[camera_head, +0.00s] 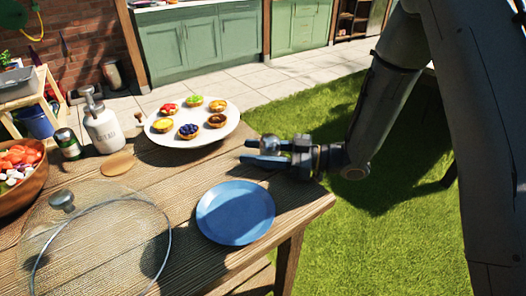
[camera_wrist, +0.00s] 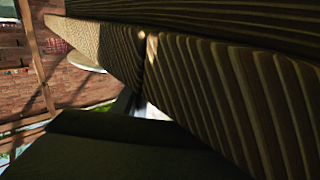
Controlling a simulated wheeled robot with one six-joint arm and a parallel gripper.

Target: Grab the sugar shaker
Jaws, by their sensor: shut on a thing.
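The wrist view shows ridged wood-like surfaces (camera_wrist: 220,85) very close and a dark shape below; the shaker is not recognisable there.
A white plate (camera_head: 165,138) of small tarts lies left of my gripper. A blue plate (camera_head: 235,213) lies nearer the front. A dark labelled jar (camera_head: 68,147), a bowl of chopped food (camera_head: 35,185) and a glass lid (camera_head: 105,250) occupy the left.

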